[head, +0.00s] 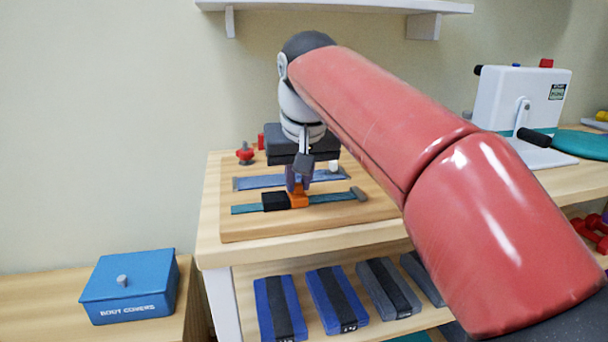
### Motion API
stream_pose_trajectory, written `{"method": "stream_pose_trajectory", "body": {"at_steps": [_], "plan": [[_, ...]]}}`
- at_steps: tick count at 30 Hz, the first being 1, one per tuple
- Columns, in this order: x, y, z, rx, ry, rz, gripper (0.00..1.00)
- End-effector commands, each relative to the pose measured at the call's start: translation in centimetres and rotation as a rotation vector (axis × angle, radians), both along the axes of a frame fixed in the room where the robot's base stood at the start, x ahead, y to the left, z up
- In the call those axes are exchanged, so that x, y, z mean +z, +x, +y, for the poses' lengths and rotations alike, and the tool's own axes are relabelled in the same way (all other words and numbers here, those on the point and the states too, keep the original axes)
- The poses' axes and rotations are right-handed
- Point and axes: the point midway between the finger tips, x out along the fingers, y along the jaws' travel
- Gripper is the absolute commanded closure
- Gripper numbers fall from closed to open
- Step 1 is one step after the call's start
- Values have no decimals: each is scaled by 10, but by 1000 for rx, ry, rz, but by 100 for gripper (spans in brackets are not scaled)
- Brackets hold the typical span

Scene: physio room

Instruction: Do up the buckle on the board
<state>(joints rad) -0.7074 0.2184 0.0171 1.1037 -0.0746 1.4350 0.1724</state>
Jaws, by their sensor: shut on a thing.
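The board (250,222) lies on the wooden table, with a teal strap running across its front part. A black buckle half (275,202) sits on the left strap piece (246,209). An orange buckle half (299,200) is directly to its right, at the end of the right strap piece (330,197). My gripper (298,182) points down from above and is shut on the orange buckle half. The two halves look close together or touching; I cannot tell whether they are latched. The fingers hide the top of the orange half.
A blue-grey strip (262,182) and a red knob (245,153) are behind the strap on the board. A blue box (128,285) stands on a lower surface at left. A white device (519,108) stands at right. A shelf (340,5) hangs above.

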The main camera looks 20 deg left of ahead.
Motion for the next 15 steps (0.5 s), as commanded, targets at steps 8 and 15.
{"method": "stream_pose_trajectory", "body": {"at_steps": [8,15], "plan": [[1,-2,3,7,7,0,64],[5,-2,2,5,6,-1,64]]}}
